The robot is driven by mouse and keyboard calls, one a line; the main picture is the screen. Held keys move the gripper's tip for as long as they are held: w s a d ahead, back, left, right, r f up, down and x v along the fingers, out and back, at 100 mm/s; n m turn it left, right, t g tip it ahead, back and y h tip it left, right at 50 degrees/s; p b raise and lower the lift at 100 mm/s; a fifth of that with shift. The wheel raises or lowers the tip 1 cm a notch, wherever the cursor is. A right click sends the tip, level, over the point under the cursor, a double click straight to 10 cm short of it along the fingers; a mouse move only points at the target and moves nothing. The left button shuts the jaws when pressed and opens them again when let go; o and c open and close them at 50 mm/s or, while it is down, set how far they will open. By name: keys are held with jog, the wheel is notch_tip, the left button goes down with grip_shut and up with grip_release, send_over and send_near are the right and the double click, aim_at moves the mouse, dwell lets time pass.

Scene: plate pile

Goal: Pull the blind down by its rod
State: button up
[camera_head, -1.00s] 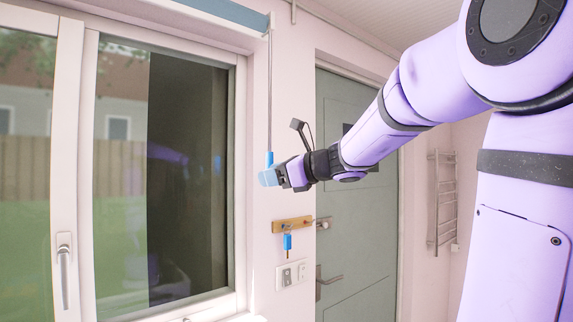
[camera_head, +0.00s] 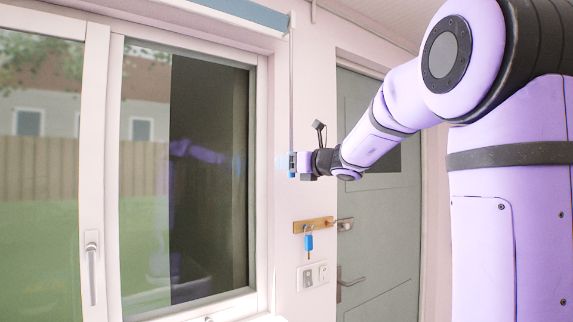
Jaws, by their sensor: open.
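The blind (camera_head: 240,11) is a blue strip, rolled up at the top of the window. Its thin pale rod (camera_head: 291,80) hangs down from the blind's right end along the wall beside the window frame. My gripper (camera_head: 289,164) is open at the lower part of the rod, its fingers pointing left toward the window side. The fingertips are pale blue and blend into the bright wall. The rod's lower end is hard to make out there, and I cannot tell whether the rod is between the fingers or just beside them.
The window (camera_head: 190,180) with its handle (camera_head: 92,265) fills the left. Below my gripper are a wooden key rack (camera_head: 313,225) with a blue-tagged key (camera_head: 309,243) and a light switch (camera_head: 312,275). A grey-green door (camera_head: 385,240) stands to the right, behind my arm.

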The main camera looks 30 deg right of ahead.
jog(key=shift+w+a, duration=0.25)
jog(key=shift+w, duration=0.25)
